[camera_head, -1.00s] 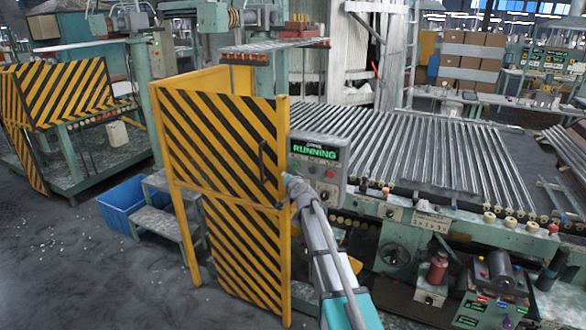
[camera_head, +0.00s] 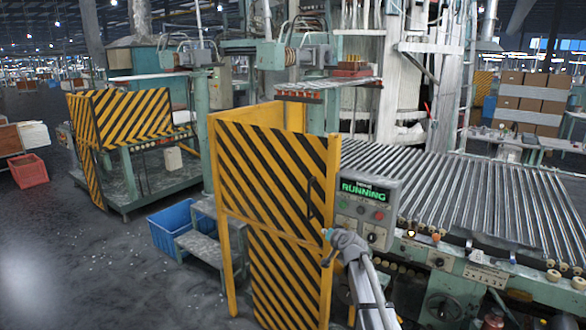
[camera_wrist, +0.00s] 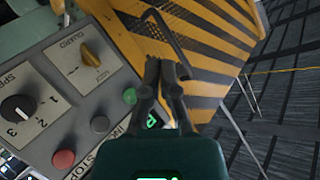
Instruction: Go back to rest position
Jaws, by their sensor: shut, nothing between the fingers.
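My gripper (camera_wrist: 167,72) is shut and empty in the wrist view. Its fingertips point toward the striped guard door, near the black door handle (camera_wrist: 168,38). The grey control panel (camera_wrist: 65,90) is at the left of the wrist view, with a black speed knob, a yellow guard switch, a red button and a green button. In the head view my arm reaches up from the bottom, in front of the control panel (camera_head: 350,186), whose display reads RUNNING in green. The yellow-and-black guard door (camera_head: 270,180) stands left of my arm; the fingers are hard to make out there.
A grey step (camera_head: 208,245) and a blue bin (camera_head: 168,228) stand left of the guard. A red crate (camera_head: 28,171) lies far left.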

